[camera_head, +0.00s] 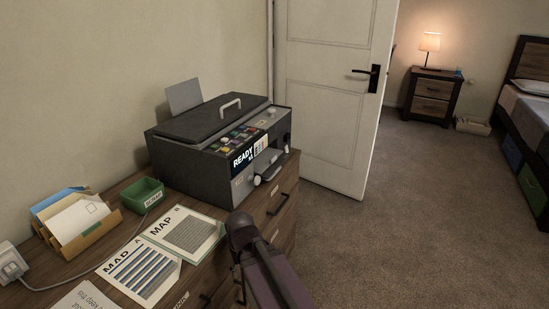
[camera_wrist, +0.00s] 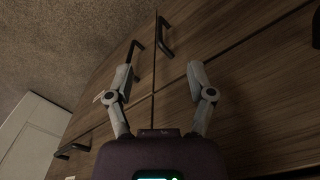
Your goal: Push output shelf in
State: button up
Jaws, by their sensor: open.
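The dark grey printer (camera_head: 205,150) stands on the wooden desk cabinet, with a "READY" display on its front. A small pale output shelf (camera_head: 270,173) juts from the printer's lower front; how far it is out is hard to tell. My gripper (camera_wrist: 161,72) is open and empty in the wrist view, its two grey fingers spread apart in front of the drawer fronts. In the head view my arm rises at the bottom centre, in front of the cabinet and below the printer. The output shelf does not show in the wrist view.
Wooden drawers (camera_wrist: 235,75) with dark handles (camera_wrist: 165,37) fill the wrist view. On the desk lie map sheets (camera_head: 190,232), a green tray (camera_head: 142,194) and an envelope holder (camera_head: 78,220). A white door (camera_head: 325,90) stands behind the printer. Carpet (camera_head: 430,210) to the right is clear.

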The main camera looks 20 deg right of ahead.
jog(key=shift+o, duration=0.5)
jog(key=shift+w+r, duration=0.1)
jog(key=w+d+r+n+t+y+p, duration=0.5)
jog(key=w+d+r+p, duration=0.3)
jog(key=w+d+r, duration=0.35)
jog(key=w+d+r+n+t+y+p, duration=0.1)
jog(key=w+d+r+t+p, duration=0.1)
jog(key=d+r, duration=0.4)
jog(key=w+d+r+n+t+y+p, duration=0.1)
jog(key=w+d+r+t+y+p, duration=0.1)
jog(key=d+r, duration=0.5)
jog(key=d+t+p, duration=0.1)
jog(key=d, duration=0.4)
jog(key=shift+w+d+n+t, duration=0.15)
jog(key=shift+w+n+t, duration=0.15)
jog(key=shift+w+t, duration=0.1)
jog(key=shift+f, duration=0.1)
